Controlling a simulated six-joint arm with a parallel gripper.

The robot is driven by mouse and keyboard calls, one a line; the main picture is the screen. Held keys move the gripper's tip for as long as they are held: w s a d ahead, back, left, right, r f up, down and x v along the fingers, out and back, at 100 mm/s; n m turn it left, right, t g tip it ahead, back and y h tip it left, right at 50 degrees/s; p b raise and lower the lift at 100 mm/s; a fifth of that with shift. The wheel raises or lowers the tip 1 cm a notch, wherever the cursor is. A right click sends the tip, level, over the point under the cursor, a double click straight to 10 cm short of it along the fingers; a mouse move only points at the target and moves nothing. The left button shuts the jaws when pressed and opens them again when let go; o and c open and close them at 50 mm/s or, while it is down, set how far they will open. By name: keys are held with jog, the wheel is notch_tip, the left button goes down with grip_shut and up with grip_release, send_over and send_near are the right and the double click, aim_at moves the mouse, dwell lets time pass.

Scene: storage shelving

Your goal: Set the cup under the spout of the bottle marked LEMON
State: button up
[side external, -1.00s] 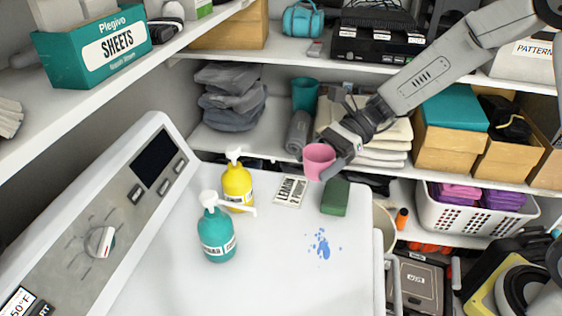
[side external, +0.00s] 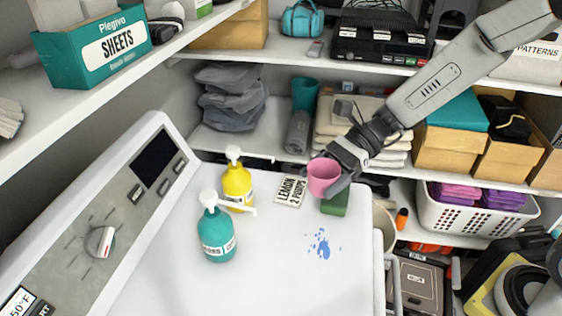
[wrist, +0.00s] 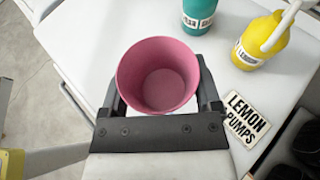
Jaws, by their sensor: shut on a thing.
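The pink cup (side external: 323,176) is upright and empty, held above the back right of the white machine top. My gripper (side external: 338,178) is shut on it; in the wrist view the two fingers clasp the cup (wrist: 160,82) from both sides. The yellow bottle (side external: 237,186) with a white pump stands left of the cup; the wrist view shows its label reads LEMON (wrist: 246,56). The teal bottle (side external: 217,236) with a white pump stands in front of it. Its label is too small to read surely. The cup is apart from both bottles.
A green block (side external: 335,205) is just below the gripper. Blue splashes (side external: 321,243) mark the white top (side external: 290,280), which is otherwise clear in front. Shelves stand behind.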

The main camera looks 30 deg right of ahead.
jog(key=w+a+f, duration=0.2)
jog(key=w+f, duration=0.1)
jog(key=w, duration=0.4)
send_over(274, 209)
jog(key=f, duration=0.2)
jog(key=s+f, duration=0.1)
jog(key=f, duration=0.1)
jog(key=shift+d+f, duration=0.2)
jog(key=shift+f, duration=0.05)
jog(key=shift+w+a+f, duration=0.1)
jog(key=shift+w+f, duration=0.25)
jog(key=shift+f, duration=0.05)
jog(key=shift+w+f, duration=0.15)
jog(key=shift+w+a+f, duration=0.1)
jog(key=shift+f, duration=1.55)
jog(key=shift+f, duration=0.45)
